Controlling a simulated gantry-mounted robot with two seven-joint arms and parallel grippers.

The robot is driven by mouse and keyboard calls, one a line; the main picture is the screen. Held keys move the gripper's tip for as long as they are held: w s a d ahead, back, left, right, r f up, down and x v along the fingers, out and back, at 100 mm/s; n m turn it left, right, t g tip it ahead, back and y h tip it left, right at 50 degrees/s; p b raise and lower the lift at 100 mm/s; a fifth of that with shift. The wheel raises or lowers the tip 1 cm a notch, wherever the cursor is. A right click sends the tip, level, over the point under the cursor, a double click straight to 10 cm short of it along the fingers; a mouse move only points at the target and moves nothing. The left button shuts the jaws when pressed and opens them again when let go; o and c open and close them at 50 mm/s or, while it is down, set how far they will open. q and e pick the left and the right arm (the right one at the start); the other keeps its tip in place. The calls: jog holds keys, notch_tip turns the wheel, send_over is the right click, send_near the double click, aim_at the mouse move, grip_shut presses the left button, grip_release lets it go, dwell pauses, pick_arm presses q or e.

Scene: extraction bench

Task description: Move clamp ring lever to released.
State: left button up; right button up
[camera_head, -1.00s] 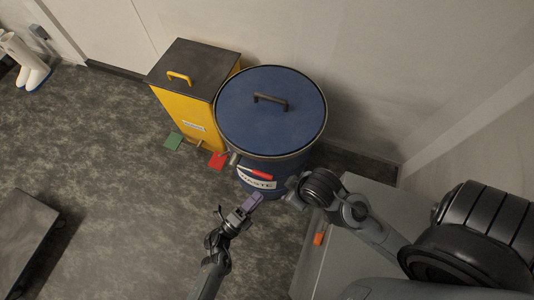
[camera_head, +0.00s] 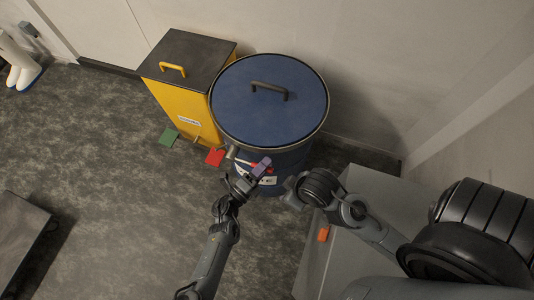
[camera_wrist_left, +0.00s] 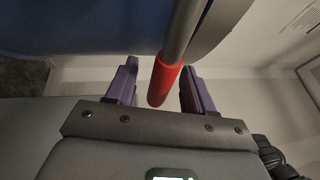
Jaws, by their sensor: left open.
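The clamp ring lever (camera_head: 241,160) is a metal bar on the front of the blue drum (camera_head: 262,110), just under its lid. My left gripper (camera_head: 260,168) has purple fingers and is at the lever, partly covering it in the head view. In the left wrist view the lever's red grip (camera_wrist_left: 163,84) lies between the two open fingers (camera_wrist_left: 160,88), with visible gaps on both sides. The drum's blue side fills the top of that view. My right arm shows beside the drum, but its gripper is hidden.
A yellow bin (camera_head: 185,97) with a dark lid stands left of the drum. A grey cabinet (camera_head: 345,250) with an orange piece (camera_head: 323,234) is at the right.

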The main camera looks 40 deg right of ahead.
pick_arm(q)
jog(key=shift+d+r, duration=0.15)
jog(key=shift+d, duration=0.45)
grip_shut()
